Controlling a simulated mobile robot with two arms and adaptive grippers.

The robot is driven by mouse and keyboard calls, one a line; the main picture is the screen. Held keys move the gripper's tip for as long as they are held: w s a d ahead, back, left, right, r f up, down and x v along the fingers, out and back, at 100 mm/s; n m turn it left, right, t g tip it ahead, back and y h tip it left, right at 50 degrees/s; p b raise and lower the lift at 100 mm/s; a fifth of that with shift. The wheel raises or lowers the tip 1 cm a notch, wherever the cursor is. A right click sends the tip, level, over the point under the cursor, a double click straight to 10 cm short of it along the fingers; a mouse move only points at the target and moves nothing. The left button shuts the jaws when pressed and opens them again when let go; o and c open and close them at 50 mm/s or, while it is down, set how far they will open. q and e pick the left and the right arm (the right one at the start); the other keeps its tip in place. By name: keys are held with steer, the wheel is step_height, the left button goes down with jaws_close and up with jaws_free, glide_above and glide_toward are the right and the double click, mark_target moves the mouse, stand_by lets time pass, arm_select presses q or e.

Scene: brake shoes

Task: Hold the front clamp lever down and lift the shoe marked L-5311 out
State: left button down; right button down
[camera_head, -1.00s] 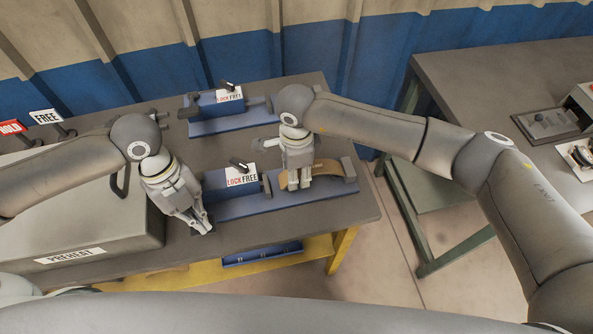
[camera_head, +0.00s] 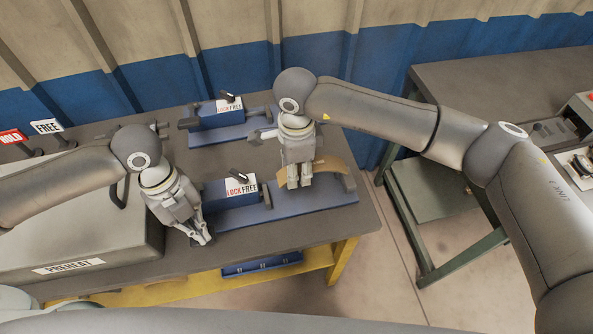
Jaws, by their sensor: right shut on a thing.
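My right gripper (camera_head: 299,185) is shut on a curved tan brake shoe (camera_head: 328,168). The shoe appears raised a little above the front blue fixture (camera_head: 305,205), near its right end stop. Any marking on the shoe is not readable. The front clamp block (camera_head: 218,196) has a LOCK/FREE label (camera_head: 241,185) and a black knob on top. My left gripper (camera_head: 203,239) points down at the left end of this fixture, fingertips close together and seemingly shut. It hides the front clamp lever, so contact with it cannot be told.
A second blue fixture (camera_head: 232,131) with its own LOCK/FREE label stands behind. A grey box marked PREHEAT (camera_head: 68,267) fills the table's left side, with HOLD and FREE signs behind it. Another bench (camera_head: 470,90) stands right, across a floor gap.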

arm_select(q)
steer(key=shift+f, duration=0.1)
stand_by(0.5)
steer(key=s+d+v, duration=0.1)
steer(key=d+v, duration=0.1)
steer(key=v, duration=0.9)
steer(key=shift+s+r, duration=0.25)
steer(key=shift+s, duration=0.05)
stand_by(0.9)
stand_by(0.6)
